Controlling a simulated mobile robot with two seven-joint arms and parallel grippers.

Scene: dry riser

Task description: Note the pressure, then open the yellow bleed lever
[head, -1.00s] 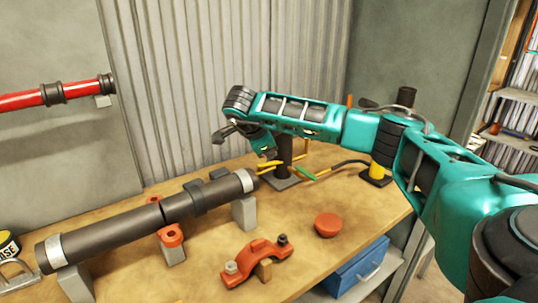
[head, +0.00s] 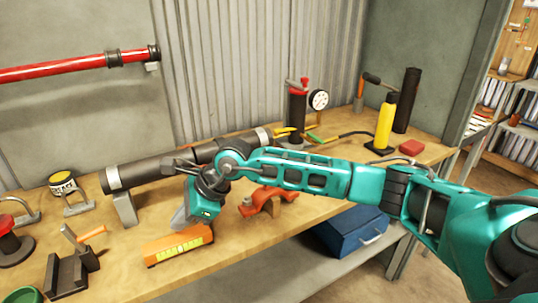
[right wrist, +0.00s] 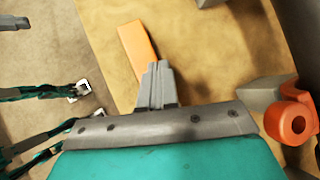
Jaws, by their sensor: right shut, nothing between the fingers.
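The pressure gauge (head: 318,99) has a round white dial and stands beside a dark pump cylinder (head: 297,112) with a red top at the back of the bench. Its reading is too small to make out. Small yellow parts (head: 286,131) show at the foot of the cylinder; I cannot tell which is the bleed lever or how it is set. My right gripper (head: 182,220) is shut and empty, pointing down over the front of the bench, far from the gauge. Its closed fingers also show in the right wrist view (right wrist: 156,82), over an orange bar (right wrist: 135,48). My left gripper is not in view.
A dark pipe (head: 140,174) lies on supports behind my right gripper. The orange bar with a yellow strip (head: 178,246) is just below it. A red-orange clamp (head: 252,205) sits to its right. A yellow bottle (head: 386,122) stands right of the gauge.

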